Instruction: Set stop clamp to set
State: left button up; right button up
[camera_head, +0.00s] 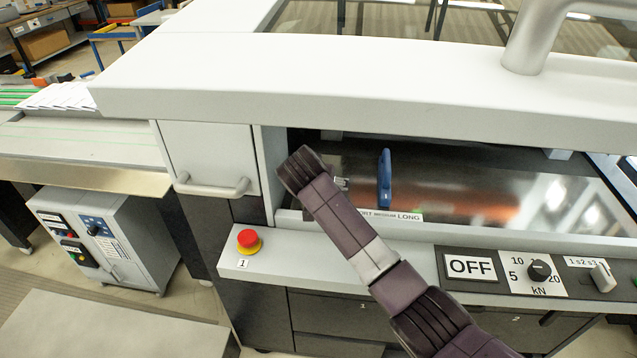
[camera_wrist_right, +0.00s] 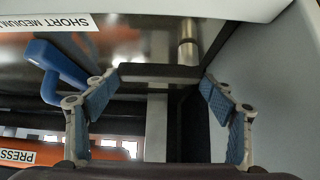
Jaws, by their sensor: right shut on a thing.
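In the right wrist view, my right gripper (camera_wrist_right: 160,82) has its two blue-padded fingers at the ends of a dark crossbar (camera_wrist_right: 160,72), which looks like the stop clamp's handle. It is shut on this bar, with the fingers set wide by its width. No "set" mark shows on it. In the head view, my right arm reaches from the lower right into the machine's opening. The wrist hides the bar there, and only a small grey part of the gripper (camera_head: 341,184) shows. My left gripper is not in view.
A blue lever (camera_head: 385,178) stands close by above a SHORT MEDIUM LONG label (camera_head: 398,216); it also shows in the wrist view (camera_wrist_right: 58,72). The white cover (camera_head: 330,95) overhangs the opening. A red button (camera_head: 249,240) and an OFF panel (camera_head: 471,266) sit on the front ledge.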

jog(key=o, duration=1.7)
jog(key=v, duration=1.2)
